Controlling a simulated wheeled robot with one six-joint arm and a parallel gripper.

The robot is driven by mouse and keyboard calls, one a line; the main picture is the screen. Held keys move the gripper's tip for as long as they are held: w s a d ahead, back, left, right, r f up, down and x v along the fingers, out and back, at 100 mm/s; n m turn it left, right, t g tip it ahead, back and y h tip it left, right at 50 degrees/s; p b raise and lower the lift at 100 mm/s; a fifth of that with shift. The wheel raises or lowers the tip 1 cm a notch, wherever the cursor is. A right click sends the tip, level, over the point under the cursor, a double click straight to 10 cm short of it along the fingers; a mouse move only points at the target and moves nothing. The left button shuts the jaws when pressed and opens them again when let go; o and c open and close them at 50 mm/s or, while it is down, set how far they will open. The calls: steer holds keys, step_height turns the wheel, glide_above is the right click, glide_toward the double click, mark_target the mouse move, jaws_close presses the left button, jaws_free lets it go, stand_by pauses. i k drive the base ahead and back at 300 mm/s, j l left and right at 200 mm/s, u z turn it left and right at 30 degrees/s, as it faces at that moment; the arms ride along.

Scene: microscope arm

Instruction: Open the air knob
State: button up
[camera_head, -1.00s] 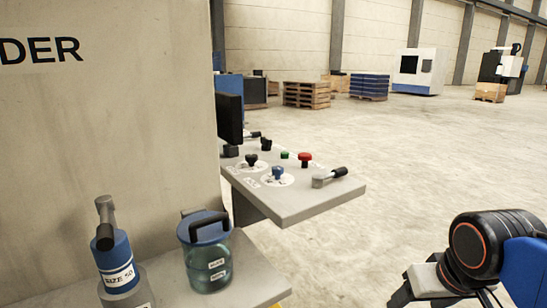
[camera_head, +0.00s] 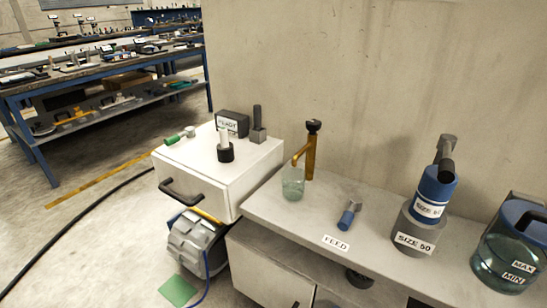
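No label reading "air" is legible, so I cannot tell which control is the air knob. A black round knob with a pale upright stem (camera_head: 225,150) stands on the white cabinet (camera_head: 230,182). A dark upright lever on a grey block (camera_head: 258,126) stands behind it, to the right. A brass pipe with a black cap on top (camera_head: 311,150) rises from the grey bench, with a glass jar (camera_head: 293,182) below its spout. My gripper is not in view.
The grey bench (camera_head: 390,262) carries a blue-handled tool (camera_head: 348,216), a blue and grey "SIZE 50" cylinder (camera_head: 430,200) and a blue-lidded MAX/MIN jar (camera_head: 510,255). A grey machine (camera_head: 195,243) and a black hose (camera_head: 75,235) are on the floor. Blue workbenches (camera_head: 100,70) stand at the back left.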

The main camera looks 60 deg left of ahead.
mark_target(313, 125)
steer(key=u, duration=1.85)
